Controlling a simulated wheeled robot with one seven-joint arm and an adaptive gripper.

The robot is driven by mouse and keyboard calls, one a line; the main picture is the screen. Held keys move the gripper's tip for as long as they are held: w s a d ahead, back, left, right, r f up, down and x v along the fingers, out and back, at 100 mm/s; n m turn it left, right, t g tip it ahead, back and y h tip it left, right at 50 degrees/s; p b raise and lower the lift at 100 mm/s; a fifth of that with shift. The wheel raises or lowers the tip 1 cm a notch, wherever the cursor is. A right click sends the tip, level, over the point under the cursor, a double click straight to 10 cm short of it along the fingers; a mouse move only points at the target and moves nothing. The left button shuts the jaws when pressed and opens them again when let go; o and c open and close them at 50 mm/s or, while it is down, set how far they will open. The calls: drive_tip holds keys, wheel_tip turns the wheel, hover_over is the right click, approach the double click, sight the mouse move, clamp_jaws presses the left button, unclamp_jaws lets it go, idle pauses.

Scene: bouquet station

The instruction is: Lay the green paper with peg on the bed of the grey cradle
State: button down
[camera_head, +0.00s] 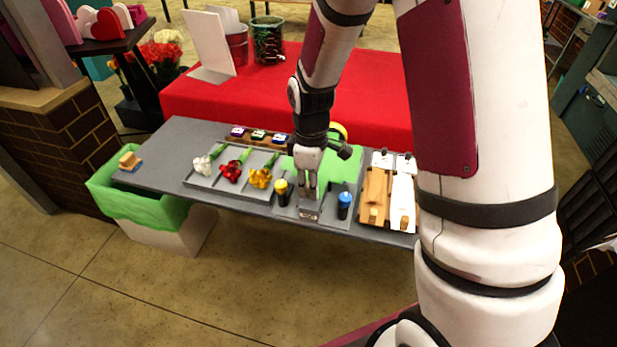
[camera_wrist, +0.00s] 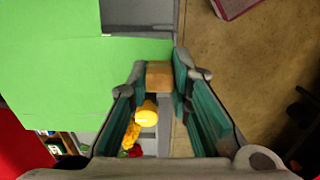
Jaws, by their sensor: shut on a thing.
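The green paper (camera_head: 341,167) spreads behind and right of my gripper (camera_head: 308,190) in the head view, and fills the upper left of the wrist view (camera_wrist: 70,70). Its tan wooden peg (camera_wrist: 158,74) sits between my gripper's teal-padded fingers (camera_wrist: 158,88), which are shut on it. The peg is hard to make out in the head view. The grey cradle (camera_head: 334,214) is at the table's front edge, under and around the gripper, partly hidden by paper and fingers. I cannot tell whether the paper touches the bed.
A yellow-topped black cylinder (camera_head: 281,192) and a blue-topped one (camera_head: 344,205) stand close to either side of my gripper. A tray (camera_head: 208,184) with white, red and yellow flowers lies left. Brown paper (camera_head: 375,197) and white paper (camera_head: 402,199) with pegs lie right.

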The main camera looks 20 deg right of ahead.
sight(310, 206)
drive_tip(key=shift+f+b, duration=0.65)
drive_tip(key=shift+f, duration=1.55)
drive_tip(key=c, duration=1.4)
unclamp_jaws()
drive_tip(key=shift+o, duration=0.6)
drive_tip(key=o, duration=0.3)
drive_tip(key=shift+r, duration=0.1)
drive_tip(key=shift+r+p, duration=1.85)
drive_tip(key=shift+r, duration=1.6)
